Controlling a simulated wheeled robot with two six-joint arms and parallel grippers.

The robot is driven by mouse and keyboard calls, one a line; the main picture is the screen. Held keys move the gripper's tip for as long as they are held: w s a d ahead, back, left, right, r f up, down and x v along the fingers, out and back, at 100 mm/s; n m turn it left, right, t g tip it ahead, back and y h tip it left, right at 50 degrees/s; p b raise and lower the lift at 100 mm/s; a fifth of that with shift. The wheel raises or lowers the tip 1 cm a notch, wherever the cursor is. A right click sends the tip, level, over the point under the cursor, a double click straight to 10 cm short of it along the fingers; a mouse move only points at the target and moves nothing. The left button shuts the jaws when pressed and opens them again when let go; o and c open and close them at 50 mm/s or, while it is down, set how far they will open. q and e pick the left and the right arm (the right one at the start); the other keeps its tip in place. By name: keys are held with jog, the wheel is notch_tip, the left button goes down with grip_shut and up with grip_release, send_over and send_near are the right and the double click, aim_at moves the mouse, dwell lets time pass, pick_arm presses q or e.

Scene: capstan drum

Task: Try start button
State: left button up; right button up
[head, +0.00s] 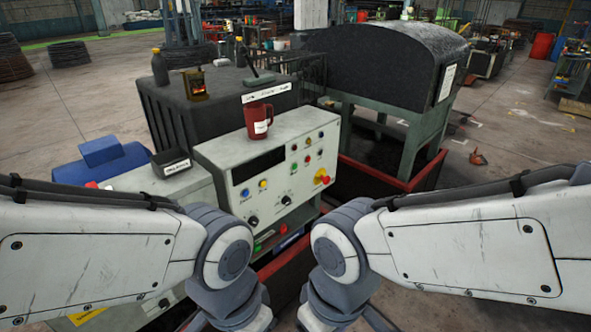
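The grey control box (270,165) stands in the middle of the head view, its sloping front facing me. It carries a blue button (245,193), a yellow button (263,184), black knobs (253,221), and several small red and green buttons or lamps (307,158). A red mushroom button (325,179) on a yellow plate is at the right edge. The labels are too small to read, so I cannot tell which is the start button. Both my arms reach in from the sides in front of the box's lower part. Neither gripper shows.
A red mug (258,118) stands on top of the box. Behind are a dark cabinet (180,125) with bottles and a large black drum cover (385,60) on a green frame. Open floor lies at the right.

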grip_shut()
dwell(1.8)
